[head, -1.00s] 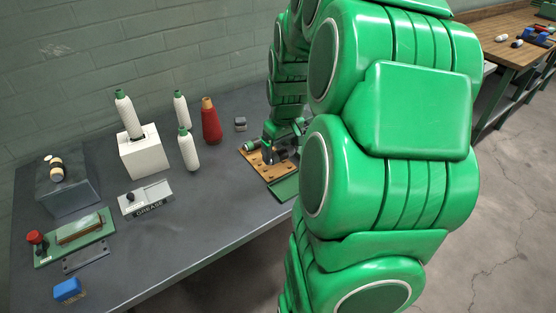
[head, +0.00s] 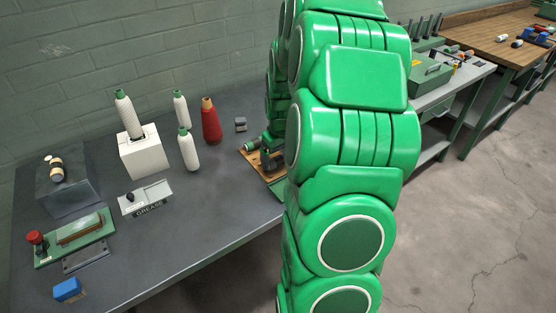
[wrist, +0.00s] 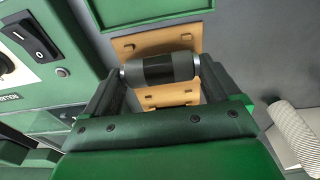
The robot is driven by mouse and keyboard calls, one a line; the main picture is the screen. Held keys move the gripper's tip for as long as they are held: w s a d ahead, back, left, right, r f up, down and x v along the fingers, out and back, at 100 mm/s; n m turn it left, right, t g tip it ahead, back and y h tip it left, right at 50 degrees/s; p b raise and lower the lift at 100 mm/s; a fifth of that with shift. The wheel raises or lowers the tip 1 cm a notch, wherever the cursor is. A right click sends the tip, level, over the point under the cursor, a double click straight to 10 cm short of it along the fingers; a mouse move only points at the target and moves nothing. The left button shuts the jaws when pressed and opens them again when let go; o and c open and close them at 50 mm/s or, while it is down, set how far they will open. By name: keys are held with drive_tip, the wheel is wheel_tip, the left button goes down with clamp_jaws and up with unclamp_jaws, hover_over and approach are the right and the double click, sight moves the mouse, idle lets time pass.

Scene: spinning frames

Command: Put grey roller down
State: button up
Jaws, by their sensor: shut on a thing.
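The grey roller (wrist: 160,70) has a dark middle band and shows in the wrist view. My gripper (wrist: 163,78) is shut on it, one finger at each end, and the roller lies crosswise between them. A wooden board (wrist: 158,97) with small slots is behind the roller in that view. I cannot tell whether the roller touches it. In the head view the board (head: 250,156) lies on the dark bench, partly hidden by my arm. My gripper (head: 268,157) is over it there, and the roller cannot be made out.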

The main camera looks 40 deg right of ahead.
sight(280, 161)
drive_tip(key=shift+f, duration=0.85)
drive_tip(key=shift+f, duration=0.1)
drive_tip(key=o, duration=0.9)
drive_tip(key=shift+c, duration=0.2)
wheel_tip(280, 161, up, 12)
drive_tip(key=s, duration=0.1)
drive_tip(key=shift+s, duration=0.25)
